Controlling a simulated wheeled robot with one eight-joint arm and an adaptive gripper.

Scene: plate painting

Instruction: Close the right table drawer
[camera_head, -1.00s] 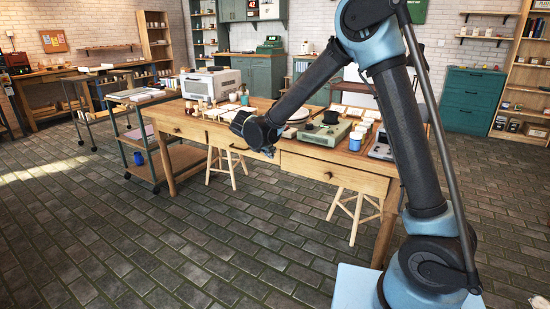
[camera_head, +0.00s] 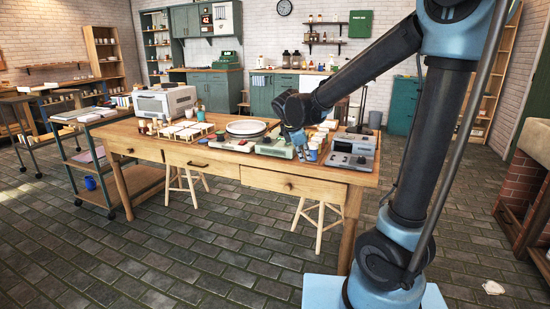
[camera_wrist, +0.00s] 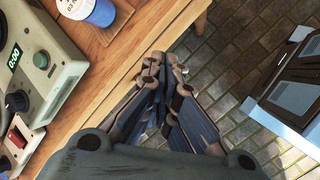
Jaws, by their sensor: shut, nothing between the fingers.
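The wooden work table (camera_head: 140,137) stands in the middle of the head view. Its right drawer (camera_head: 268,180) has a dark round knob (camera_head: 290,185) on a light wood front. The front seems to stand out a little from the table; how far is hard to tell. My gripper (camera_head: 303,152) is above the table's front edge, over the right drawer's area. In the wrist view my gripper (camera_wrist: 165,62) has its fingers together and empty, beside the table edge (camera_wrist: 118,85). The drawer knob does not show in the wrist view.
A blue cup (camera_wrist: 98,10) and a grey device with a green display (camera_wrist: 38,62) are on the tabletop near the gripper. Stools (camera_head: 318,208) stand under the table. A wheeled cart (camera_head: 90,160) is at the left. The floor before the table is clear.

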